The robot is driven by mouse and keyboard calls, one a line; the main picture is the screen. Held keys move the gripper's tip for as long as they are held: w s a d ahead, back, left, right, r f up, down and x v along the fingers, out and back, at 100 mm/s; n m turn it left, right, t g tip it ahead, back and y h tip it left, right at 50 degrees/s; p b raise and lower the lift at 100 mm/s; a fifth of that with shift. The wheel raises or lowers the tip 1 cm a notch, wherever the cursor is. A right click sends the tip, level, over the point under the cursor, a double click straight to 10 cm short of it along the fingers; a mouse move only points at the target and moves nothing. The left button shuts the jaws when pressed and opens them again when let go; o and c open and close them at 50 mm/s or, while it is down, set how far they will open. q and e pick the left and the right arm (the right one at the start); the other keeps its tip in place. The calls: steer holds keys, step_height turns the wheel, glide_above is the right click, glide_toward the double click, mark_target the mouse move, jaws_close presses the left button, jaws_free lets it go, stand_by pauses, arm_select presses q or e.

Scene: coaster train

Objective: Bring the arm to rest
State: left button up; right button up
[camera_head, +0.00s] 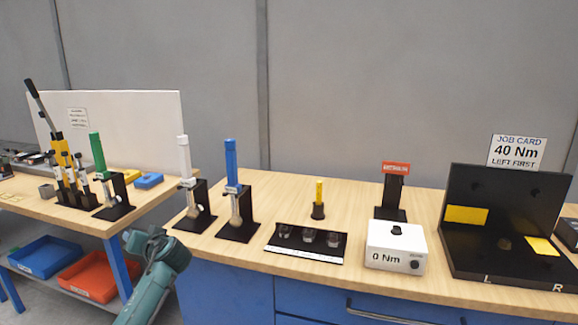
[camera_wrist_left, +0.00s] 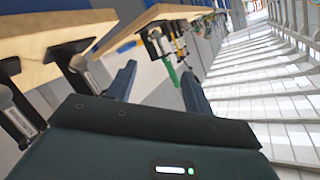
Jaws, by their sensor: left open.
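My teal left arm (camera_head: 155,275) comes up from the bottom edge in the head view, left of centre, in front of the gap between the two benches. Its gripper cannot be made out there. In the left wrist view my left gripper (camera_wrist_left: 159,72) has its two dark fingers spread apart with nothing held between them. Beyond the fingers, a green-handled tool (camera_wrist_left: 172,72) and other tools appear tilted, some distance off. My right gripper is in neither view.
The main bench (camera_head: 330,279) carries a white-handled tool (camera_head: 184,160), a blue-handled tool (camera_head: 231,165), a white 0 Nm box (camera_head: 396,247) and a black fixture (camera_head: 470,245). The left bench holds more tools, with blue (camera_head: 45,257) and red (camera_head: 88,277) bins below.

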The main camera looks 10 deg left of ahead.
arm_select(q)
steer(key=w+d+r+m+t+h, duration=0.1)
steer(key=w+d+m+t+h, duration=0.4)
steer(key=d, duration=0.3)
steer(key=w+d+r+m+t+h, duration=0.1)
steer(key=w+d+m+t+h, duration=0.1)
steer(key=w+d+t+h, duration=0.35)
steer(key=s+d+f+m+g+h, duration=0.1)
steer(key=s+d+f+g+h, duration=0.1)
steer(key=s+d+f, duration=0.7)
steer(key=s+d+f+g+h, duration=0.25)
steer(key=s+d+f, duration=0.25)
steer(key=s+f, duration=0.65)
steer(key=s+d+f+g, duration=0.1)
steer(key=s+d, duration=0.2)
steer(key=s, duration=0.7)
steer(key=s+d+f+g+h, duration=0.1)
steer(key=s+d, duration=0.3)
steer(key=s, duration=0.6)
steer(key=shift+d+f+n+g, duration=0.3)
steer(key=shift+f+n+g, duration=0.1)
steer(key=shift+f, duration=0.4)
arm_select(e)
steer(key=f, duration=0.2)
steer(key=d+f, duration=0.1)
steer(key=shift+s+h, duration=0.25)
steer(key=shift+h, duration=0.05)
